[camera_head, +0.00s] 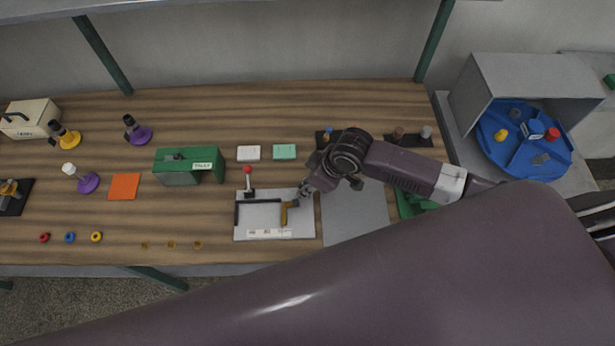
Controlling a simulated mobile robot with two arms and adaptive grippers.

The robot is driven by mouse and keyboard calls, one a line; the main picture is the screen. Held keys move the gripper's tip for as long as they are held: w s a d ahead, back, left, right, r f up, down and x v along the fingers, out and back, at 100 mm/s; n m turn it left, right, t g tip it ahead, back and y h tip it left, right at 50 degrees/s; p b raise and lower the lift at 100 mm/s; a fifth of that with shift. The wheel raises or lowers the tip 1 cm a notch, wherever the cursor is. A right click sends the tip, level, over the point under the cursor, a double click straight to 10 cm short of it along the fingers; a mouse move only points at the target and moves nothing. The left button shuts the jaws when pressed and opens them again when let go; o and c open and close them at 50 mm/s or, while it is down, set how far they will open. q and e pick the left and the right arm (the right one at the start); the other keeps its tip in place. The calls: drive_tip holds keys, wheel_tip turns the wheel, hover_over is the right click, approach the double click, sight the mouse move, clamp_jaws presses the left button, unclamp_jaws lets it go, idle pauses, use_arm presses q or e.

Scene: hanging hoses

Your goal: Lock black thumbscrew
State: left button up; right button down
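A light grey plate (263,222) lies on the wooden bench with a black angled bar (238,213), a yellow-brown lever (285,213) and a red-knobbed post (248,181) at its back left. I cannot pick out a black thumbscrew with certainty; a small dark part sits by the top of the lever, right at my gripper. My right gripper (299,199) comes in from the right and points down-left at the plate's right side, close to or touching that part. Its fingers are too small to tell open from shut. My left gripper is out of view.
A green box (190,166), an orange square (124,187) and purple-based stands lie left. White (248,153) and green (284,152) blocks lie behind the plate. A blue turntable (523,140) stands under a grey hood at right. Small coloured rings lie along the bench's front left.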

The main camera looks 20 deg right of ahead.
drive_tip(key=shift+a+m+t+p, duration=0.1)
drive_tip(key=shift+m+t+p, duration=0.2)
drive_tip(key=shift+m+p, duration=0.5)
drive_tip(key=shift+h, duration=0.3)
drive_tip(key=c, duration=1.7)
unclamp_jaws()
